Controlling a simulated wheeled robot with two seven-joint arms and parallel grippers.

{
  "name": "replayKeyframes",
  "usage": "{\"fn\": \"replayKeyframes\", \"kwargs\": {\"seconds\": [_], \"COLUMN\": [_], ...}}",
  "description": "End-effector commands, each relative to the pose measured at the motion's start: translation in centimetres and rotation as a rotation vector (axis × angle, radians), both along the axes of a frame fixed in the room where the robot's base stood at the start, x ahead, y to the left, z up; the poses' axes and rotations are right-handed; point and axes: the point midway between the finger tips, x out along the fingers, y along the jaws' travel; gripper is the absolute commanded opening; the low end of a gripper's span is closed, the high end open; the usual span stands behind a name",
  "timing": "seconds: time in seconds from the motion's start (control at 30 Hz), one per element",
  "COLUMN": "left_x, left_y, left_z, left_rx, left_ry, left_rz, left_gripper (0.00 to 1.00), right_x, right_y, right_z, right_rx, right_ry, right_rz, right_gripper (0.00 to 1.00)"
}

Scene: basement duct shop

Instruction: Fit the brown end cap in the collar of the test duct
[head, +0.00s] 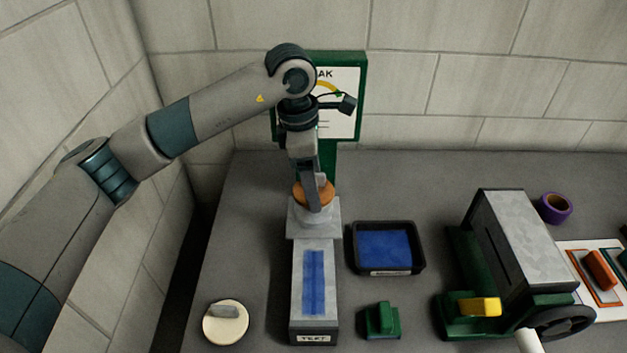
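The test duct (328,290) is a long grey metal box labelled TEST, with a blue strip along its top. Its square, lighter collar (313,222) rises at the far end. The brown end cap (300,196) is round and sits at the mouth of the collar. I cannot tell whether it is seated in it or just above it. My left gripper (314,200) points down over the cap and is shut on it, its fingers hiding the cap's middle. My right gripper is not in view.
A cream round cap (226,325) lies left of the duct, a green block-like cap (381,321) right of it. A black tray with a blue bottom (419,259) stands beside the duct. A green-and-grey cranked machine (525,245) is at right. A gauge board (350,122) stands behind.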

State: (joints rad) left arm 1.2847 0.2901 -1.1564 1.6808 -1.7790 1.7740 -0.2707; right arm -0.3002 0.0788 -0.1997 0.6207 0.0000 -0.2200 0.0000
Motion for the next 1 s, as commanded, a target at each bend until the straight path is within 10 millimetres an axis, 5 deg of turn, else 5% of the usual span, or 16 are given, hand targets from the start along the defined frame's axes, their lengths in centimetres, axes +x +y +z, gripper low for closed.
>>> {"fn": "replayKeyframes", "kwargs": {"seconds": [0.17, 0.2, 0.27, 0.87, 1.0], "left_x": [0.0, 0.0, 0.0, 0.0, 0.1], "left_y": [0.0, 0.0, 0.0, 0.0, 0.3], "left_z": [-0.4, -0.3, -0.3, 0.7, 2.1], "left_rx": [0.000, 0.000, 0.000, 0.000, -0.001], "left_ry": [-0.001, 0.000, 0.000, 0.000, -0.005], "left_rz": [0.000, 0.000, 0.000, 0.000, 0.000], "left_gripper": [0.43, 0.73, 0.86, 0.86, 0.86], "right_x": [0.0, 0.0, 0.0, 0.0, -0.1], "right_y": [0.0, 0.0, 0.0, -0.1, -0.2], "right_z": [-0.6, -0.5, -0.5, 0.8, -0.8], "right_rx": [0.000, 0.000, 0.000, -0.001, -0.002], "right_ry": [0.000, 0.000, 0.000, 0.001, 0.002], "right_rz": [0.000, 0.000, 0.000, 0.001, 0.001], "right_gripper": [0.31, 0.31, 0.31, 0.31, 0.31]}}
